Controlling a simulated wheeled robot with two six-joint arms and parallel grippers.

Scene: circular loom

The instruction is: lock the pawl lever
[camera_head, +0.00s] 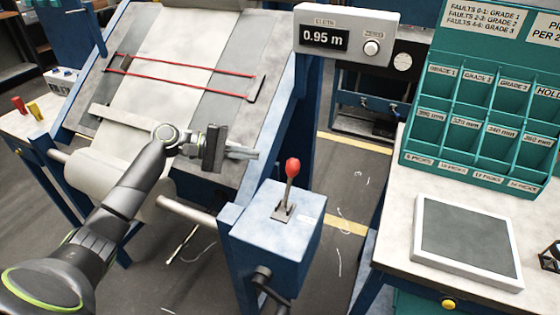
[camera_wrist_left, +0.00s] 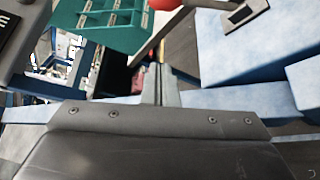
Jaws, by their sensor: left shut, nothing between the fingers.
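The pawl lever (camera_head: 288,183) is a thin grey rod with a red ball knob. It rises from a slotted plate on top of a blue box (camera_head: 310,232) and stands nearly upright, leaning slightly right. My left gripper (camera_head: 256,153) is shut and empty. It points right, a little to the left of the red knob and apart from it in the head view. My right gripper is not in view.
The loom's sloped bed (camera_head: 160,60) with red cords lies behind my left arm. A display unit (camera_head: 345,38) reading 0.95 m stands above. A teal sorting rack (camera_head: 480,110) and a grey pad (camera_head: 465,240) are on the right table. Open floor lies between.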

